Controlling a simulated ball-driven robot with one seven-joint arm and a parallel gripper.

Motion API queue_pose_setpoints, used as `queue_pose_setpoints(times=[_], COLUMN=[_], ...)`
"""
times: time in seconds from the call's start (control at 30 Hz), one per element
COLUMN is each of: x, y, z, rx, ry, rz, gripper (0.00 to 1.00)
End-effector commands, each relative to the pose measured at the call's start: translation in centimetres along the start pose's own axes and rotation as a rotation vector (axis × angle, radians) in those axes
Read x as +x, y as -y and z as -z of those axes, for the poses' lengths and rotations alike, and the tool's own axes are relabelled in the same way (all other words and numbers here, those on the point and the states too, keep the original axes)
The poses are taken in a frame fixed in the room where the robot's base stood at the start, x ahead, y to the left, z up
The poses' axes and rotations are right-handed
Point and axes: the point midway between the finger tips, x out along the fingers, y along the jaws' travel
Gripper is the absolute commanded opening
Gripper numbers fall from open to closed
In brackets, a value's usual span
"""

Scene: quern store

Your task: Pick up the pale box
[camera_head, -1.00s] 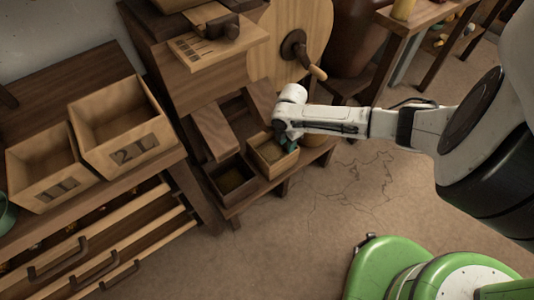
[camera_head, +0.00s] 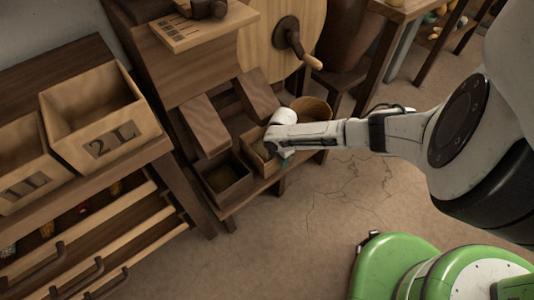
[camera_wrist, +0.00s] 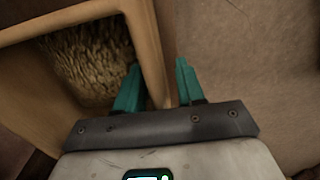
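The pale box (camera_head: 266,169) is a small open light-wood box with grain in it, standing on the low wooden shelf below the mill. My gripper (camera_head: 284,161) is down at its right side, and my wrist hides part of the box. In the wrist view the pale box (camera_wrist: 60,22) fills the upper left. My gripper (camera_wrist: 158,66) there has its two teal fingers apart. The left finger is over the inside of the box and the right one is outside. The box's wall runs between them, with a gap visible at the right finger.
A dark box (camera_head: 232,191) stands close at the left of the pale box. A round wooden tub (camera_head: 314,106) is just behind my wrist. Boxes marked 2L (camera_head: 118,143) and 1L (camera_head: 25,190) stand on a bench at left. The floor (camera_head: 300,240) in front is clear.

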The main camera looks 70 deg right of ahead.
Motion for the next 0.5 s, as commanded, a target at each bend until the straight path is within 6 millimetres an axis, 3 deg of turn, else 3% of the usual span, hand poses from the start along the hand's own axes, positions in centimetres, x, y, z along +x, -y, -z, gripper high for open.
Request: queue_pose_setpoints(times=[0.1,0.33,0.5], x=[0.94,0.88,0.87], y=[-0.01,-0.01,-0.02], z=[-0.02,-0.02,-0.03], rx=[0.000,0.001,0.001], ry=[0.000,0.000,0.000], rz=[-0.001,-0.001,-0.001], gripper=[0.38,0.38,0.23])
